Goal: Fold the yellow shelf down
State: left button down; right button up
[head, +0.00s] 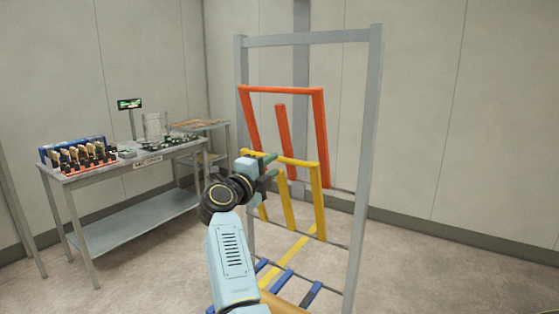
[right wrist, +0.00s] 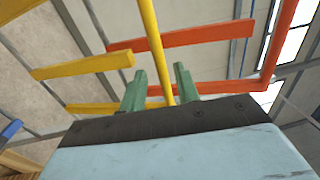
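The yellow shelf (head: 319,195) is a tubular frame with slats on the grey rack (head: 368,150). It stands folded up, leaning slightly, with its top bar raised. My right gripper (head: 271,167) is at the left part of that top bar. In the right wrist view, the yellow bar (right wrist: 152,40) passes between the two green fingers (right wrist: 160,85), with a visible gap on each side. The fingers are open around the bar and do not clamp it. My left gripper is out of view.
An orange shelf (head: 320,140) stands folded up above the yellow one. A blue shelf (head: 283,281) lies low, below it. A workbench (head: 140,217) with electronic parts stands at left. Bare floor (head: 440,270) is free to the right.

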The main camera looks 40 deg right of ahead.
aim_at(279, 161)
jog(key=x, duration=0.4)
jog(key=shift+w+d, duration=0.1)
jog(key=shift+d, duration=0.3)
grip_shut()
